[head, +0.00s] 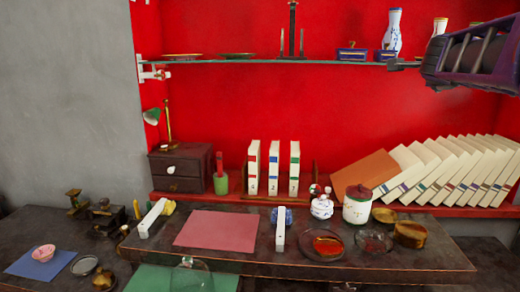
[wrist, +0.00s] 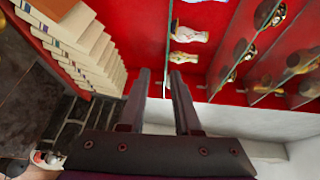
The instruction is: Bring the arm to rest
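My gripper (wrist: 159,78) shows in the wrist view with its two dark fingers apart and nothing between them. It is raised, facing the red shelving, with no contact visible. In the head view, part of my arm (head: 468,52) shows at the upper right, in front of the red wall and near the right end of the upper shelf. The rest of the arm is out of the frame.
A glass shelf (head: 250,62) holds blue-and-white vases (head: 392,32). Leaning books (head: 445,165) fill the lower right. The dark table (head: 400,262) below carries a lidded jar (head: 357,208), a pink sheet (head: 215,230) and glass dishes. Open air lies in front of the wall.

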